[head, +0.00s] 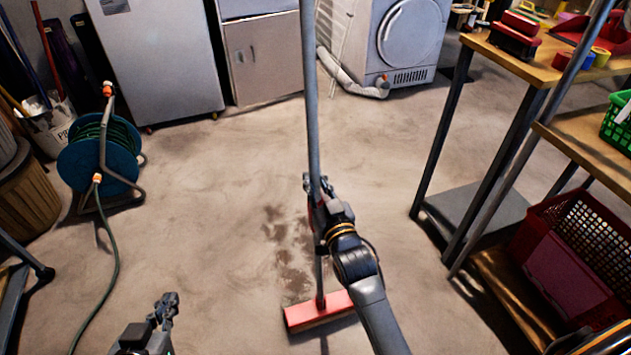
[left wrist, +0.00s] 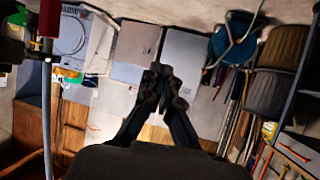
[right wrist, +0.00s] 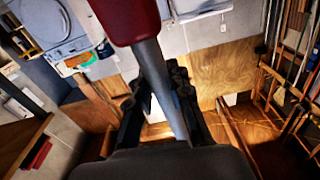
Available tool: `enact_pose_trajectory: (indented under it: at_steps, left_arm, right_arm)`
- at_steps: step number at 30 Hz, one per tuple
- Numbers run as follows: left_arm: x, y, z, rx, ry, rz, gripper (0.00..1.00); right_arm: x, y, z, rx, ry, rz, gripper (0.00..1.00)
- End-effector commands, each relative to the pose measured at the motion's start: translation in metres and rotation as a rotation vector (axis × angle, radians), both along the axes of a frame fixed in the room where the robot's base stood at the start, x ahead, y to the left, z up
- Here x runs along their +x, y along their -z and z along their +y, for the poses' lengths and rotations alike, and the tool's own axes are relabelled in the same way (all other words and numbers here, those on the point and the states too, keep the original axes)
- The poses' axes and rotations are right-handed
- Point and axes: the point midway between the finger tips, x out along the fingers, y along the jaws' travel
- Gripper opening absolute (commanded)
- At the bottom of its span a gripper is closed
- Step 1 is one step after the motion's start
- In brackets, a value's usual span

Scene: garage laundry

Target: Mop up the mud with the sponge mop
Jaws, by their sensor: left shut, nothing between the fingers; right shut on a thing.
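The sponge mop has a long grey handle (head: 312,100) and a red head (head: 318,310) that is down at the floor. My right gripper (head: 318,195) is shut around the handle, which stands nearly upright. In the right wrist view the handle (right wrist: 165,85) passes between the fingers of my right gripper (right wrist: 160,100). Brown mud patches (head: 285,255) lie on the floor behind and left of the mop head; the arm may hide some of them. My left gripper (head: 165,305) is shut and empty at the lower left; it also shows in the left wrist view (left wrist: 160,75).
A blue hose reel (head: 95,155) with a trailing green hose (head: 105,290) stands at left. A wooden workbench (head: 545,60) with metal legs and a red crate (head: 570,250) on a low shelf are at right. A white dryer (head: 410,35) and cabinets (head: 155,55) line the back.

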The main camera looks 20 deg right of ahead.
Motion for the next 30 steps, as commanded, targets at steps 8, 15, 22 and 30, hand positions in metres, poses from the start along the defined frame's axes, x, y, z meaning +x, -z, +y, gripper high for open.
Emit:
enact_pose_trajectory:
  at_steps: [8, 15, 22, 30]
  left_arm:
    - [0.000, 0.000, 0.000, 0.000, 0.000, 0.001, 0.00]
    - [0.002, -0.003, -0.001, -0.006, 0.001, -0.022, 0.00]
    - [0.004, -0.007, -0.002, -0.011, 0.002, -0.045, 0.00]
    - [0.008, -0.012, -0.004, -0.017, 0.005, -0.073, 0.00]
  right_arm:
    - [0.000, -0.002, 0.000, 0.000, 0.000, -0.005, 0.00]
    - [0.000, 0.000, 0.000, 0.000, 0.000, -0.005, 0.00]
    - [0.000, 0.002, 0.000, 0.000, 0.000, -0.005, 0.00]
    - [0.000, 0.004, 0.000, 0.000, 0.000, -0.005, 0.00]
